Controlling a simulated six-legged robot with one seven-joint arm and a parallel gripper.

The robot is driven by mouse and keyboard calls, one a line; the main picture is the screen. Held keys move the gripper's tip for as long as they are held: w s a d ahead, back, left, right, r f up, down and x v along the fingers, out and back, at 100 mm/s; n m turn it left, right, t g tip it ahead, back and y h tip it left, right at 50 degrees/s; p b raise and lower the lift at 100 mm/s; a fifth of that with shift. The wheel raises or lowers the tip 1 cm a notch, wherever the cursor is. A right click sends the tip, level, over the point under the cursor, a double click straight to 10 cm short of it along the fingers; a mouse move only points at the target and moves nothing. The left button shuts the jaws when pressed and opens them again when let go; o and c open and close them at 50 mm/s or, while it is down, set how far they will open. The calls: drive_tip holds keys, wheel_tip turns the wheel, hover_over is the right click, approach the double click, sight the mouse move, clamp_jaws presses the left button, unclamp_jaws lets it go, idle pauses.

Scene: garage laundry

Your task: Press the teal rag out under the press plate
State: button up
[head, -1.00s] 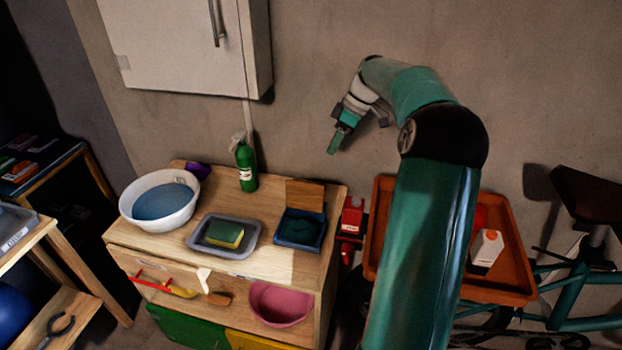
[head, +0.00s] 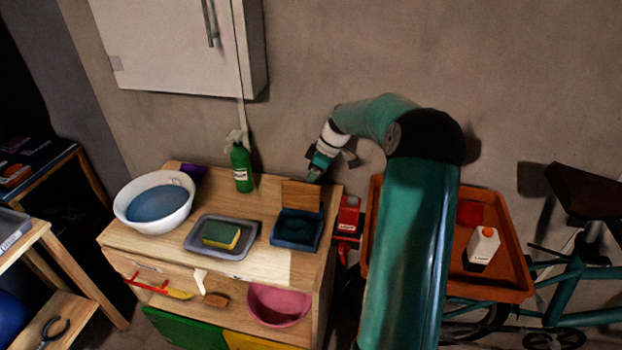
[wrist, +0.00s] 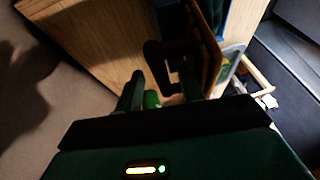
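The press is a small blue tray (head: 315,243) on the wooden cabinet, with its brown press plate (head: 302,195) standing upright at the back edge. The teal rag (head: 297,227) lies dark inside the tray. My gripper (head: 319,172) is just above and behind the plate's top edge. In the wrist view, the plate (wrist: 208,35) is seen nearly edge-on, with a dark handle (wrist: 165,58) on the side facing me. My gripper (wrist: 160,88) has its two fingers apart near the handle. Whether they touch it I cannot tell. The rag is not clear in the wrist view.
A grey tray with a sponge (head: 222,235), a white basin (head: 155,200) and a green spray bottle (head: 242,168) stand left of the press. A red object (head: 348,215) and an orange tray (head: 505,285) are at the right. The wall is close behind.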

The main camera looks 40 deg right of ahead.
drive_tip(key=shift+c, duration=0.5)
clamp_jaws()
drive_tip(key=shift+a, duration=0.1)
